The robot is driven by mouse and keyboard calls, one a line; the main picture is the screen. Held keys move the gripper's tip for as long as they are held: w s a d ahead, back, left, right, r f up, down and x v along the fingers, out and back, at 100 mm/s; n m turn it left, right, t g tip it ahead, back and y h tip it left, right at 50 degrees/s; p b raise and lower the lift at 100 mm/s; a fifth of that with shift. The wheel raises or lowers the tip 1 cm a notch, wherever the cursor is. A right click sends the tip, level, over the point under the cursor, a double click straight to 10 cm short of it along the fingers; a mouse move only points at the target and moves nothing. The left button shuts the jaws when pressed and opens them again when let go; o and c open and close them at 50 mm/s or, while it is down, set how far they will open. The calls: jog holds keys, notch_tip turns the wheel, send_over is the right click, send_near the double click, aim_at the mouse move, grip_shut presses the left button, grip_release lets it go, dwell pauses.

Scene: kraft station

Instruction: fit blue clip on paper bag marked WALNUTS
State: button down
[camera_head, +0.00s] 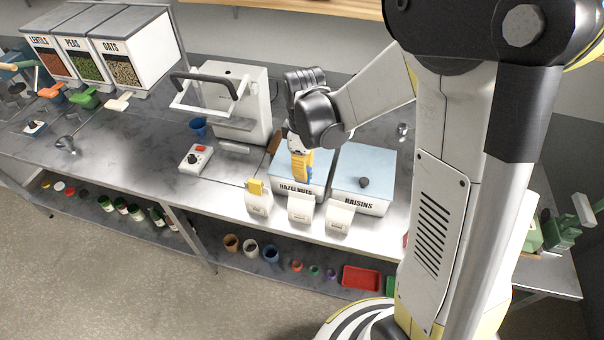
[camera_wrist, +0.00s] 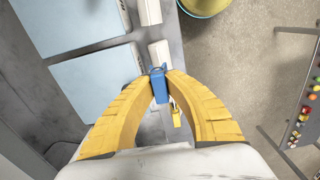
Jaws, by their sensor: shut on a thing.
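My gripper (camera_head: 301,176) points down above the row of paper bags, in front of the HAZELNUTS bin. In the wrist view its yellow fingers (camera_wrist: 159,78) are shut on the blue clip (camera_wrist: 159,88). Three pale bags stand in a row: left (camera_head: 258,204), middle (camera_head: 300,209) and right (camera_head: 338,217). Their markings are too small to read, so I cannot tell which says WALNUTS. The left bag carries a yellow clip (camera_head: 255,187). In the wrist view the clip's tip overlaps the edge of the middle bag (camera_wrist: 158,52); I cannot tell whether they touch.
The HAZELNUTS bin (camera_head: 287,185) and RAISINS bin (camera_head: 361,193) stand close behind the bags. A white press-like machine (camera_head: 243,97) and a small box with a red button (camera_head: 196,158) are to the left. The counter's front edge is close before the bags.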

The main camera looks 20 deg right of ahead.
jog(key=shift+w+a, duration=0.15)
jog(key=shift+a, duration=0.15)
jog(key=shift+f+b, duration=0.75)
jog(key=shift+f, duration=0.15)
notch_tip(320, 180, down, 4)
jog(key=b, duration=0.3)
jog(key=shift+f+b, duration=0.2)
jog(key=shift+b, duration=0.2)
jog(key=shift+f+b, duration=0.8)
jog(key=shift+b, duration=0.1)
jog(key=shift+f, duration=0.2)
jog(key=shift+f+b, duration=0.5)
jog(key=shift+b, duration=0.2)
jog(key=shift+f, duration=0.1)
